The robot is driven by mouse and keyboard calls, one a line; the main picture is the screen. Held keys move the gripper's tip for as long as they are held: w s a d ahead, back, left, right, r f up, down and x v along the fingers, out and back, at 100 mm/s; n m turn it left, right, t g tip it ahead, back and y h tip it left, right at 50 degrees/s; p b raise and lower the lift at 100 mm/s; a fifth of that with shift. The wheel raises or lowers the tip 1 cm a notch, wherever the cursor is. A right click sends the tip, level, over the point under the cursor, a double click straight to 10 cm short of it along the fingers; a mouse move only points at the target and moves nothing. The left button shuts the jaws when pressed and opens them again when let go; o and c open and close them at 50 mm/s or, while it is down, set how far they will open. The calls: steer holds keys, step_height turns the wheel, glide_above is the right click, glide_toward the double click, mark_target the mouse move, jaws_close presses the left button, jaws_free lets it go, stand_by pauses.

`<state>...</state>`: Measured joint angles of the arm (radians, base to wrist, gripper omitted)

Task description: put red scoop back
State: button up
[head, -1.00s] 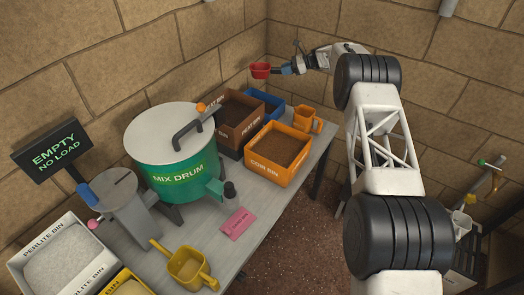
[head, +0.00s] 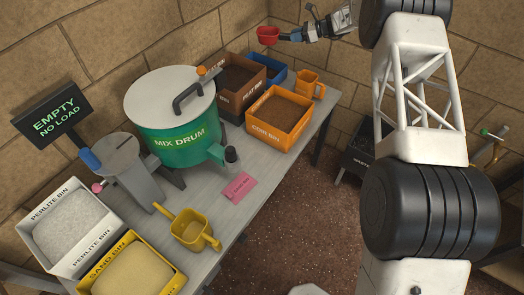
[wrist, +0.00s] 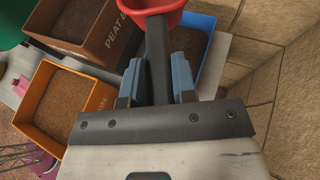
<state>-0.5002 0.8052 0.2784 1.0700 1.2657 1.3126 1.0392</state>
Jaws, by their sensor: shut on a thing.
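The red scoop (head: 268,35) is up in the air at the back of the table, above the brown peat bin and the blue bin. My gripper (head: 297,35) is shut on its dark handle. In the wrist view the red bowl (wrist: 152,8) is cut off by the top edge, and the handle (wrist: 158,60) runs between the blue fingers of my gripper (wrist: 158,80). The brown peat bin (head: 223,88) and the blue bin (head: 284,73), both with dark fill, stand below. The blue bin (wrist: 214,50) is partly hidden behind my gripper in the wrist view.
An orange coir bin (head: 277,133) and an orange scoop (head: 311,82) stand at the table's right end. The green mix drum (head: 180,145), sand bin (head: 107,278), perlite bin (head: 40,252) and yellow scoop (head: 188,233) are further left. A brick wall rises close behind.

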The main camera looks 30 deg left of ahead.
steer(key=s+d+m+t, duration=0.3)
steer(key=s+d, duration=1.8)
steer(key=s, duration=0.3)
steer(key=s+d+f+t, duration=0.1)
steer(key=s+d+f, duration=0.3)
steer(key=s, duration=0.6)
steer(key=s+d+f+m+t, duration=0.1)
steer(key=s+d+f, duration=0.4)
steer(key=s, duration=0.5)
steer(key=s+d+f+m+y, duration=0.1)
steer(key=s+d+f, duration=0.3)
steer(key=s+f, duration=0.3)
steer(key=s, duration=0.4)
steer(key=shift+d+t, duration=0.4)
steer(key=shift+f, duration=0.1)
steer(key=w+a, duration=0.3)
steer(key=w, duration=0.1)
steer(key=w+a+f, duration=0.1)
steer(key=w+a, duration=0.6)
steer(key=shift+w+a+f, duration=0.25)
steer(key=shift+w+a, duration=0.1)
steer(key=shift+w, duration=0.05)
steer(key=shift+f, duration=0.1)
steer(key=shift+f, duration=1.65)
